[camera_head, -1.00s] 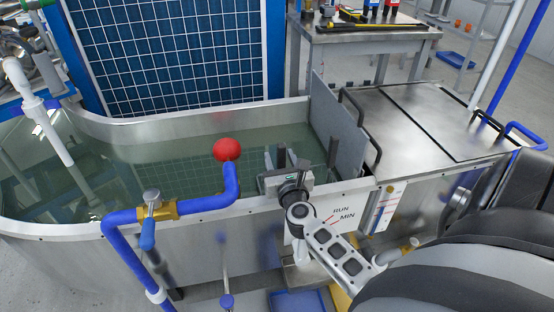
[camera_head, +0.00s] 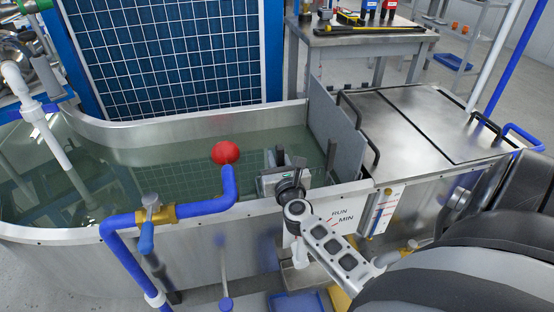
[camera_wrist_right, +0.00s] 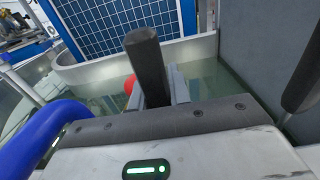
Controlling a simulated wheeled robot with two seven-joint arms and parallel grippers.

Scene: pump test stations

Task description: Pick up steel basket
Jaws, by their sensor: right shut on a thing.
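My right gripper (camera_head: 305,152) is over the near rim of the water tank (camera_head: 210,214), its dark fingers pointing in over the water. In the right wrist view the gripper (camera_wrist_right: 228,55) shows one dark finger upright in the middle and another dark piece at the right. A narrow grey metal piece beside the middle finger, which looks like part of the steel basket (camera_wrist_right: 181,84), is at the jaws. The rest of the basket is hidden or cannot be made out. My left gripper is in no view.
A blue pipe (camera_head: 228,188) with a red ball (camera_head: 226,152) stands left of the gripper. An upright grey panel (camera_head: 336,130) is close on its right, with a steel cover (camera_head: 410,110) beyond. A blue-framed grid panel (camera_head: 170,50) stands behind the tank.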

